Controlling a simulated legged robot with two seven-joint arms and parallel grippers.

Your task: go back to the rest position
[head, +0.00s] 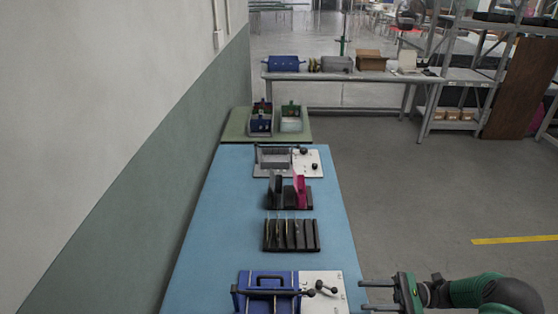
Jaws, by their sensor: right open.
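My right gripper (377,295) is at the bottom right, just past the right edge of the blue table (205,240). Its two fingers point left and stand apart, with nothing between them. The fingertips are close to the table edge beside a white plate (324,290). The right arm comes in from the lower right corner. My left gripper is not in the picture.
A blue box with a dark handle (268,281) is at the near end. Beyond it are a black slotted rack (291,236), a black holder with a pink piece (299,188) and a grey fixture (272,158). A wall (110,130) runs along the left. The floor (420,205) at right is open.

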